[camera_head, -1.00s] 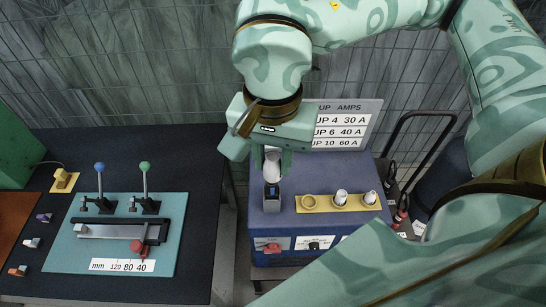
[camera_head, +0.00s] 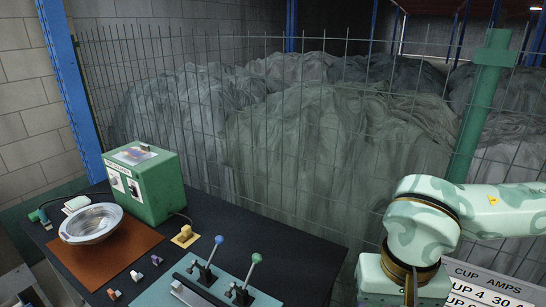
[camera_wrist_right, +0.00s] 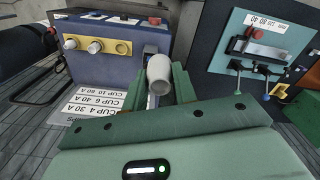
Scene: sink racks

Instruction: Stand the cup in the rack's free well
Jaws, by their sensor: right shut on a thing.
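The white cup (camera_wrist_right: 159,73) is between the two green fingers of my right gripper (camera_wrist_right: 156,86) in the wrist view. The gripper is shut on it. The rack is a yellow strip (camera_wrist_right: 108,46) on the blue cabinet. Two of its wells hold white pieces (camera_wrist_right: 94,47), and its well nearest the cup (camera_wrist_right: 122,49) looks empty. The cup is in front of the cabinet's edge in this view, beside the strip; its height over the top is unclear. My left gripper is not in view.
A cup and amps sign (camera_head: 490,290) stands beside my right arm. A teal lever fixture (camera_head: 205,285) is on the black bench, with a green box (camera_head: 145,185) and metal bowl (camera_head: 91,222) further left. A wire fence (camera_head: 300,150) stands behind.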

